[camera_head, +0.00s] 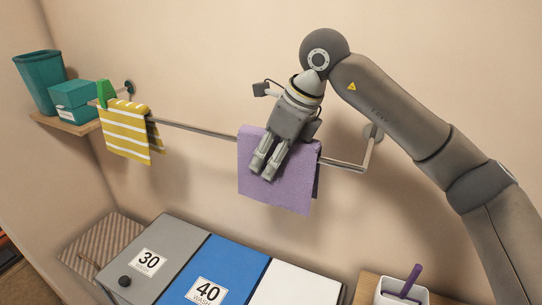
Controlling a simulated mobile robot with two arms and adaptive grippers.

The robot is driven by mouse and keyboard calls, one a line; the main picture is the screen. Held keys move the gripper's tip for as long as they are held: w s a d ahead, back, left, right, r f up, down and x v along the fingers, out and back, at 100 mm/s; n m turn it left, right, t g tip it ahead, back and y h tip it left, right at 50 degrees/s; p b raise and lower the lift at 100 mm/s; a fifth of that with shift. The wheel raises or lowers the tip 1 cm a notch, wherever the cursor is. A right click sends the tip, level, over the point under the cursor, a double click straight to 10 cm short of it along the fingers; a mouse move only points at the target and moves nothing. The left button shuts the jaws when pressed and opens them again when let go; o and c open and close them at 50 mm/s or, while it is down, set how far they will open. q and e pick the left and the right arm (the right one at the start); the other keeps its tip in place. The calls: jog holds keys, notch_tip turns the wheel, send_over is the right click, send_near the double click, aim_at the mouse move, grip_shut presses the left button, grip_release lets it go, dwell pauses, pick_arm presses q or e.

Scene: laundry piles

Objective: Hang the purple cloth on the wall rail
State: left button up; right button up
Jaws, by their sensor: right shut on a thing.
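The purple cloth (290,190) hangs folded over the wall rail (208,131), toward its right end. Its front part hangs in front of the rail, and a strip of its back part shows at the right edge. My right gripper (262,172) comes down from above in front of the cloth, shut on it, and hides part of its upper front. Exactly where the fingers pinch the cloth is hard to see. My left gripper is not in view.
A yellow striped cloth (124,132) hangs at the rail's left end beside a green clip (105,94). A shelf (75,126) holds teal containers. Below stand bins with grey (175,255), blue (225,272) and white (300,285) lids. A white cup (395,288) stands lower right. The rail between the cloths is free.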

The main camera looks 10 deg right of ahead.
jog(key=o, duration=1.1)
jog(key=shift+o, duration=0.2)
